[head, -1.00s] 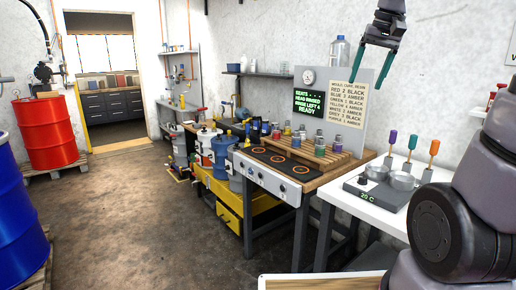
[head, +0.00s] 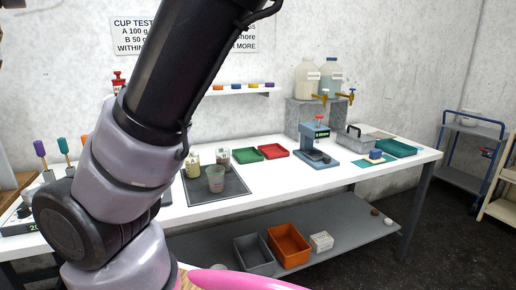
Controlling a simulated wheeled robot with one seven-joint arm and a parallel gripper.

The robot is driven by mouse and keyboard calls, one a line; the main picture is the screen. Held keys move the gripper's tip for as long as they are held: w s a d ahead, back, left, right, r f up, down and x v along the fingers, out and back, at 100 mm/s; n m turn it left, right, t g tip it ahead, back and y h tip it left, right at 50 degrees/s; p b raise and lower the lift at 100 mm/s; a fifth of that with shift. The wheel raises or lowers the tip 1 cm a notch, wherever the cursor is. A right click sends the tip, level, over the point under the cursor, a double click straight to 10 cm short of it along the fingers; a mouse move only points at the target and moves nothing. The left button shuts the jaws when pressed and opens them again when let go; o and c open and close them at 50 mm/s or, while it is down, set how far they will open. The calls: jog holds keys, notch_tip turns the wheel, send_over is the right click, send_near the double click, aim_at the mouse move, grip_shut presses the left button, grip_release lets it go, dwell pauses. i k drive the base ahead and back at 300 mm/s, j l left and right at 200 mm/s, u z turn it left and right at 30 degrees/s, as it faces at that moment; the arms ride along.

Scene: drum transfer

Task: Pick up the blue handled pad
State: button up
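A small blue pad (head: 376,154) with a yellowish lower part lies on a flat teal sheet (head: 367,162), near the right end of the white bench. It is small here, and I cannot make out its handle clearly. My arm crosses the left half of the head view and runs out of the top edge. My gripper is out of the frame, so I cannot see its fingers or whether it holds anything.
The pad's neighbours on the white bench (head: 290,178) are a teal tray (head: 396,148), a grey handled box (head: 350,141) and a blue device (head: 314,142). Jugs with taps (head: 307,80) stand behind on a grey block. An orange bin (head: 289,246) sits on the lower shelf.

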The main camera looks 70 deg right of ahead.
aim_at(375, 157)
jog(key=z, duration=3.6)
